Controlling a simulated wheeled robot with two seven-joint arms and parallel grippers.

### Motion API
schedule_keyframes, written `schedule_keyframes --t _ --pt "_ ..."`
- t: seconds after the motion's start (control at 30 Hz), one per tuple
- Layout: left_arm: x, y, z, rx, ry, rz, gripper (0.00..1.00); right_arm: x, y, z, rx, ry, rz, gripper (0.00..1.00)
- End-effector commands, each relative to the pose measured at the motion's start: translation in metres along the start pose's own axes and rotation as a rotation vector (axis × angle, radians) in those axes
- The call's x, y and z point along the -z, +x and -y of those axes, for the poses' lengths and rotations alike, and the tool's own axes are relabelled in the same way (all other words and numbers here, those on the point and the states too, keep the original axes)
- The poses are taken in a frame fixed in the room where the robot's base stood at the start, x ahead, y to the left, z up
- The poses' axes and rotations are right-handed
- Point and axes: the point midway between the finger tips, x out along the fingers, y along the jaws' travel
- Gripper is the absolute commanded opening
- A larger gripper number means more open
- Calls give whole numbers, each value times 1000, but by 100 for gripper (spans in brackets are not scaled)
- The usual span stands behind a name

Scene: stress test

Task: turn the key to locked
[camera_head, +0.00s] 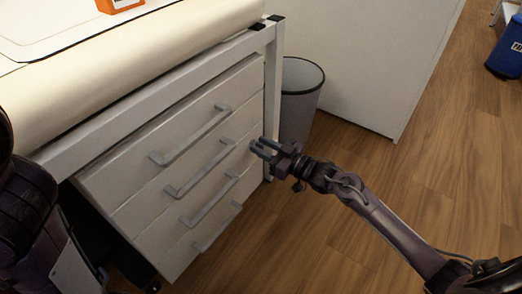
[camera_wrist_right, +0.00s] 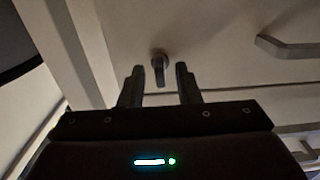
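A small dark key (camera_wrist_right: 159,62) sticks out of the front of the white drawer cabinet (camera_head: 185,145), just above a drawer seam in the right wrist view. My right gripper (camera_head: 257,148) is at the right end of the cabinet front, near the upper drawers. In the wrist view, its two fingers (camera_wrist_right: 160,78) are apart, with the key just beyond and between the tips. I see no contact with the key. In the head view the key cannot be made out near the gripper. Dark parts of my left arm show at the left edge; its gripper is not in view.
Several bar handles, one at the top drawer (camera_head: 190,138), jut from the cabinet front. A grey bin (camera_head: 300,98) stands behind the cabinet's right end. A white panel (camera_head: 370,60) is at the back. The wooden floor (camera_head: 400,175) is clear on the right.

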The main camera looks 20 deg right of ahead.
Motion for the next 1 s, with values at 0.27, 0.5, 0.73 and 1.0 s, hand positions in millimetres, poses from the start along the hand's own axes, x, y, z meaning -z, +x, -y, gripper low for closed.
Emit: schedule_keyframes --t 0.27,0.5,0.73,1.0 --pt "1 -2 0 2 2 -1 0 0 7 0 1 1 1 30" --pt "1 -2 0 2 2 -1 0 0 6 0 1 1 1 9" --pt "1 -2 0 2 1 -1 0 0 6 0 1 1 1 0" --pt "-2 9 2 2 1 -1 0 3 6 0 0 44 2 0"
